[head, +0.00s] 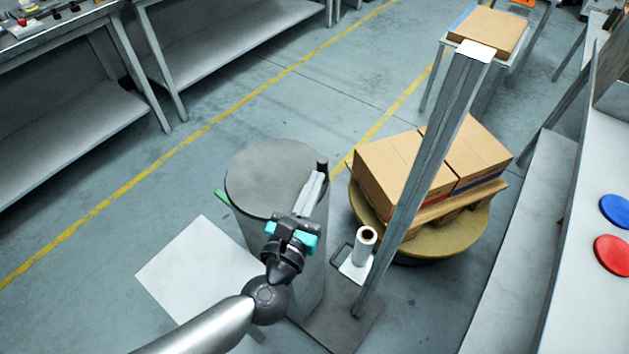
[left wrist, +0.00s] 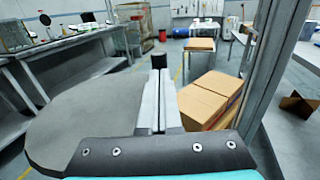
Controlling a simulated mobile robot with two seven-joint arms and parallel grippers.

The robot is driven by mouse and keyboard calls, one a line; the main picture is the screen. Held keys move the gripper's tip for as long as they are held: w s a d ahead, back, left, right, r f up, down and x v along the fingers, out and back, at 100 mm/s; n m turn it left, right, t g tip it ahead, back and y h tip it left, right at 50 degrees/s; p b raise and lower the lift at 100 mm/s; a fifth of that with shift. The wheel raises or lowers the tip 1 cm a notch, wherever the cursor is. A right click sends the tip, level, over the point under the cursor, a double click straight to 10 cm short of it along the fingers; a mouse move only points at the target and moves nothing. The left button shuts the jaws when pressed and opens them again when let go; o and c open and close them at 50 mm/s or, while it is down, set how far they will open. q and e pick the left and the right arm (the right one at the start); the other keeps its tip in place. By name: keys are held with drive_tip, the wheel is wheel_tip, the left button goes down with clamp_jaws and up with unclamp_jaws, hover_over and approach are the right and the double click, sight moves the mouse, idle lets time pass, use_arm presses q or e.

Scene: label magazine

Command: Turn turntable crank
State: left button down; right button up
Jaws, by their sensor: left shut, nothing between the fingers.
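A grey round disc (head: 262,180) tops a grey drum-like pedestal, with an upright black crank knob (head: 322,165) at its right rim. My left gripper (head: 317,180) is shut and empty, its pale fingers reaching over the disc's right side close to the knob. In the left wrist view the knob (left wrist: 158,60) shows just beyond the shut fingertips (left wrist: 158,78); I cannot tell whether they touch. The yellowish round turntable (head: 455,242) stands to the right, bearing a pallet with brown cartons (head: 415,165). My right gripper is not in view.
A grey upright post (head: 425,190) stands between the disc and the cartons. A film roll (head: 363,245) on a small carriage is beside the post. A white sheet (head: 198,268) lies on the floor to the left. Workbenches (head: 80,135) line the far left.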

sight(324, 165)
use_arm(q)
drive_tip(key=shift+w+d+n+y, duration=0.25)
drive_tip(key=shift+w+n+y, duration=0.2)
drive_tip(key=shift+y, duration=0.35)
drive_tip(key=shift+d+n+y, duration=0.1)
drive_tip(key=shift+n+y, duration=0.15)
drive_tip(key=shift+y, duration=0.05)
drive_tip(key=shift+w+d+n+t+y+b, duration=0.2)
drive_tip(key=shift+w+n+y, duration=0.15)
drive_tip(key=shift+y, duration=0.2)
drive_tip(key=shift+w+d+n+t+y+b, duration=0.1)
drive_tip(key=shift+w+n+t+y+b, duration=0.15)
drive_tip(key=shift+n+y, duration=0.25)
drive_tip(key=shift+w+y, duration=0.25)
drive_tip(key=shift+y, duration=0.1)
drive_tip(key=shift+w+d+b, duration=0.2)
drive_tip(key=shift+w+b, duration=0.2)
drive_tip(key=shift+w, duration=0.7)
